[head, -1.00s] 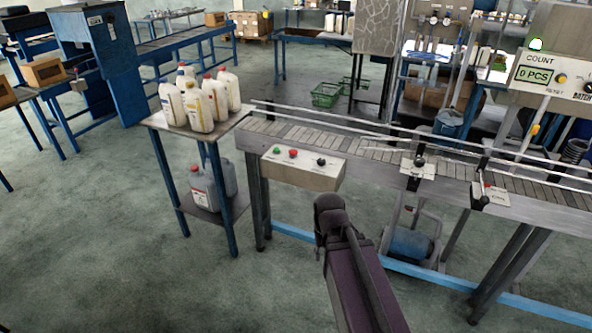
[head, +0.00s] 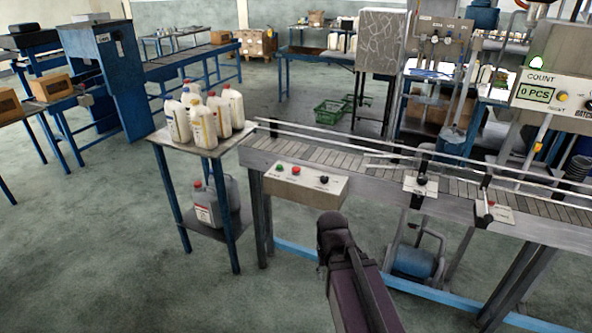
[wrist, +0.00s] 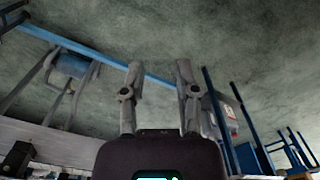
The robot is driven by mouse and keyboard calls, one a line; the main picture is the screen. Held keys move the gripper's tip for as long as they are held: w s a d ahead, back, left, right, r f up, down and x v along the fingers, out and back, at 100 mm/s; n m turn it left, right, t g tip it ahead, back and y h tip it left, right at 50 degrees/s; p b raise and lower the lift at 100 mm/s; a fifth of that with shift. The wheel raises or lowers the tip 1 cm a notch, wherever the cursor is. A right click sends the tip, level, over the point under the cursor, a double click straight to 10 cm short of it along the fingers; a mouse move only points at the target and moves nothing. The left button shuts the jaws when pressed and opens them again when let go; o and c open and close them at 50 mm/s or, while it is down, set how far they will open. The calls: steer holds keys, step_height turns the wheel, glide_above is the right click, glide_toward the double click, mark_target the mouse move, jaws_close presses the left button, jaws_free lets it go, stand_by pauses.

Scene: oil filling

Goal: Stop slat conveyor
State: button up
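The slat conveyor (head: 312,153) runs across the right half of the head view. A pale control box (head: 303,189) hangs on its near left side, with a green button (head: 279,168), a red button (head: 296,170) and a black knob (head: 323,180). My dark arm stands in front of and below the box in the head view, apart from it in the picture. In the wrist view my gripper (wrist: 159,75) has its two fingers spread with nothing between them. The box's buttons are not seen in the wrist view.
A small blue-legged table (head: 200,145) with several white jugs (head: 205,115) stands left of the conveyor, with a grey canister (head: 207,205) on its lower shelf. Two more small control panels sit on the conveyor's right side. A counter panel (head: 550,95) reads 0 PCS. Floor in front is clear.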

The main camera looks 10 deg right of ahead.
jaws_close()
stand_by(1.1)
